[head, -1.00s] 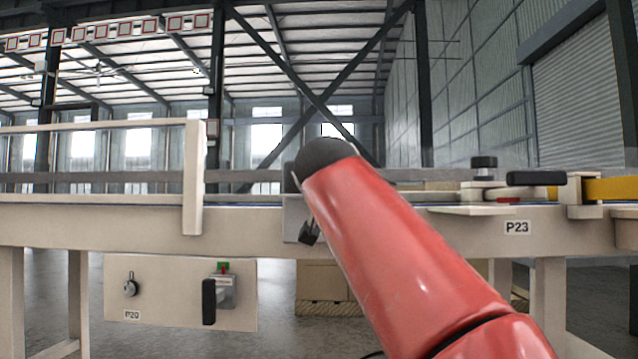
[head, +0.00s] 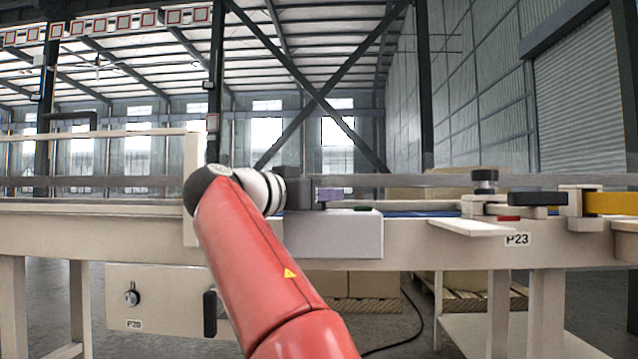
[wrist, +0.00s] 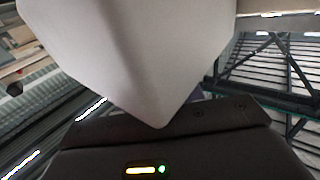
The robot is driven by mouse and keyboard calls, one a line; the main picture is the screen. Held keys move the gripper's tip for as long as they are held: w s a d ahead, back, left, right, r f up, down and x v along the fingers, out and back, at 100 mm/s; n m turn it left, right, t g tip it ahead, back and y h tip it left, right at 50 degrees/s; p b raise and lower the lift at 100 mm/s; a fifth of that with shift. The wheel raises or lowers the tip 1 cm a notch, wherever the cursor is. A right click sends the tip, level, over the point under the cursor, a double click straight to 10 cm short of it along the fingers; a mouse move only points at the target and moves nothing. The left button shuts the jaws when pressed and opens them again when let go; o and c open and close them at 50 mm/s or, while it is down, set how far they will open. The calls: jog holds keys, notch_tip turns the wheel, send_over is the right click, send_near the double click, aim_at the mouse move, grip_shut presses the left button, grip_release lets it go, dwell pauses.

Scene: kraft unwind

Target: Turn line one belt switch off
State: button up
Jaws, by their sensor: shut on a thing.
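A light grey box (head: 335,238) sits at the conveyor's near side, with a small green mark (head: 363,209) on its top. My gripper (head: 325,196) is level with the box top, reaching in from the left, with a purple part at its end. It seems shut on a small dark part (head: 322,205) at the box top, too small to identify as a switch. In the wrist view a large pale surface (wrist: 140,50) hides the fingertips. The panel marked P20 (head: 160,308) carries a round knob (head: 131,294) and a black handle (head: 210,313); my arm covers the rest there.
The conveyor frame (head: 440,245) runs across the view. At right, by the label P23 (head: 517,240), are a black handle (head: 537,198), a black knob (head: 485,176) and a yellow bar (head: 612,203). Cartons (head: 373,285) and a cable (head: 413,318) lie behind and below.

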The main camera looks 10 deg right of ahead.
jog(key=shift+m+g+h+p, duration=0.4)
jog(key=shift+m+g+p, duration=0.1)
jog(key=shift+g, duration=0.3)
jog(key=shift+c, duration=0.2)
jog(key=shift+f+g, duration=0.1)
jog(key=shift+g, duration=0.2)
jog(key=o, duration=1)
jog(key=v, duration=0.7)
jog(key=shift+s+a+f, duration=0.1)
jog(key=shift+a, duration=0.25)
